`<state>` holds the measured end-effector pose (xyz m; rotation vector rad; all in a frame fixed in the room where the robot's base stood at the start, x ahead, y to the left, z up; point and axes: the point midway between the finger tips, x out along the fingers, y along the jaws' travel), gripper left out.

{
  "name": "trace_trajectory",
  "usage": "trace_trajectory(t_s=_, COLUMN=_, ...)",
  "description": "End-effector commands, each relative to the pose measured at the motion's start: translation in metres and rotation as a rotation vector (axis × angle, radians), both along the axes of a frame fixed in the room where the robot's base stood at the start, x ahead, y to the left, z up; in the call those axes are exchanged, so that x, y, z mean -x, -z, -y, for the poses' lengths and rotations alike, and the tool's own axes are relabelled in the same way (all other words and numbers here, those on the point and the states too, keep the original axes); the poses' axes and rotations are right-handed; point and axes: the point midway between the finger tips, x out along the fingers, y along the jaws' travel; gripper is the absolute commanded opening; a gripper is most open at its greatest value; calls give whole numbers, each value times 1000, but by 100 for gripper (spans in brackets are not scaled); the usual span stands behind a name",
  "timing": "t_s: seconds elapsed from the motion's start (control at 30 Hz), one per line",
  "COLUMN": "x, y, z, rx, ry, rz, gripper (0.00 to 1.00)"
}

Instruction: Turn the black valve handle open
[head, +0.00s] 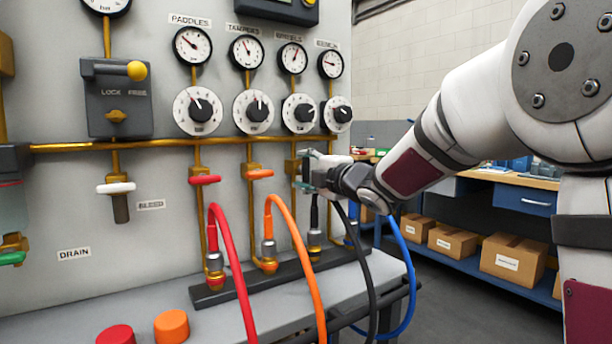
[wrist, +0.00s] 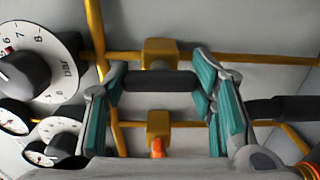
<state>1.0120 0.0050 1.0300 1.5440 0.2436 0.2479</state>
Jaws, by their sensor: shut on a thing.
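The black valve handle (wrist: 158,82) lies crosswise between the teal finger pads of my gripper (wrist: 162,92) in the wrist view, in front of a brass valve body (wrist: 160,50). My gripper is shut on the handle, with a pad at each end. In the head view my gripper (head: 308,168) is at the third valve along the panel, above the black hose (head: 368,270). It hides most of that handle there, so the handle's angle is hard to tell.
The red valve handle (head: 204,180) and orange valve handle (head: 260,174) sit to the left. Dials (head: 300,114) are above. The red hose (head: 228,252), orange hose (head: 306,262) and blue hose (head: 404,262) arch below. A workbench (head: 505,180) with boxes stands behind my arm.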

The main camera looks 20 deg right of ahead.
Motion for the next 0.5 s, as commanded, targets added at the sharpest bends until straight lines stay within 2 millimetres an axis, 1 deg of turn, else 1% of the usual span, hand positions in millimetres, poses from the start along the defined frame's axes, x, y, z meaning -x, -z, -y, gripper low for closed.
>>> trace_trajectory(t_s=0.33, x=0, y=1, z=-1, rx=5, ry=-2, rz=1, gripper=23)
trace_trajectory(t_s=0.37, x=0, y=1, z=-1, rx=5, ry=-2, rz=1, gripper=55)
trace_trajectory(t_s=0.4, x=0, y=1, z=-1, rx=4, ry=-2, rz=0, gripper=64)
trace_trajectory(t_s=0.43, x=0, y=1, z=-1, rx=4, ry=-2, rz=0, gripper=71)
trace_trajectory(t_s=0.5, x=0, y=1, z=-1, rx=3, ry=-2, rz=0, gripper=72)
